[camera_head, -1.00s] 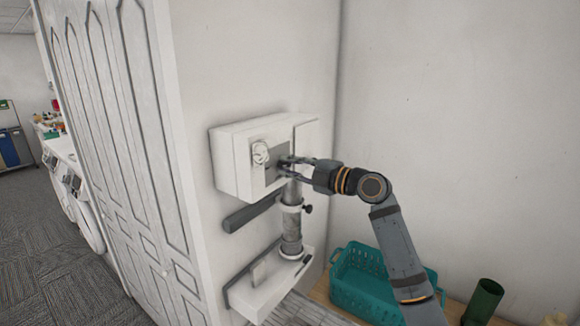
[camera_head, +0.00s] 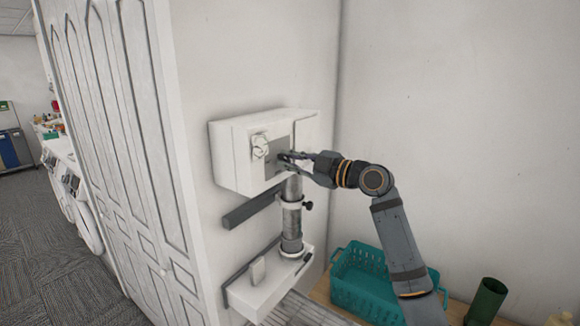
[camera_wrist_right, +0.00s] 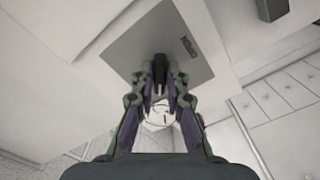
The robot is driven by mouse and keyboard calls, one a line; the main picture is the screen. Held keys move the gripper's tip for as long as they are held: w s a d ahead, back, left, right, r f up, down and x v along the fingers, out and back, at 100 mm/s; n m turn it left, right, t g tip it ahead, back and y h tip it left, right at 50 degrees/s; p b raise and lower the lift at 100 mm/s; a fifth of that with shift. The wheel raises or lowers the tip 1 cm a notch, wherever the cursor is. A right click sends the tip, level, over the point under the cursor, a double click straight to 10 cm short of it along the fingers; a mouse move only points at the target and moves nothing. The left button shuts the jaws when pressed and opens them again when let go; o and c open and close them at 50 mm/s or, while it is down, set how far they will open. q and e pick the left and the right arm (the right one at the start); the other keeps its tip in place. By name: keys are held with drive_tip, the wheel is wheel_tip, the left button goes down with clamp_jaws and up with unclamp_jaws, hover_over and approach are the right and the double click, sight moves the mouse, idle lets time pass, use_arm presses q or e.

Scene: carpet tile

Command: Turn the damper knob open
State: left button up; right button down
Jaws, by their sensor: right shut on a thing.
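A white box (camera_head: 236,160) is mounted on the wall, with a grey plate (camera_head: 275,157) on its front. A small dark knob, which I take for the damper knob, sits on that plate; in the right wrist view the dark knob (camera_wrist_right: 159,90) is between the fingertips. My right gripper (camera_head: 287,158) reaches in from the right and is shut on it. The fingers hide most of the knob, so its exact angle cannot be told. The plate also shows in the right wrist view (camera_wrist_right: 190,25). My left gripper is not in view.
A round white fitting (camera_head: 260,146) is left of the plate. A metal pipe (camera_head: 291,220) with a clamp runs down to a white shelf (camera_head: 268,295). A teal basket (camera_head: 362,285) and a green cup (camera_head: 486,300) stand at lower right. A tall panelled cabinet (camera_head: 110,130) is at left.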

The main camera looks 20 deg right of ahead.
drive_tip(key=m+b, duration=0.1)
drive_tip(key=m, duration=0.9)
drive_tip(key=shift+m, duration=0.3)
idle(0.4)
drive_tip(key=c, duration=1.4)
unclamp_jaws()
drive_tip(key=shift+o, duration=0.2)
drive_tip(key=shift+s, duration=0.1)
drive_tip(key=v, duration=1.2)
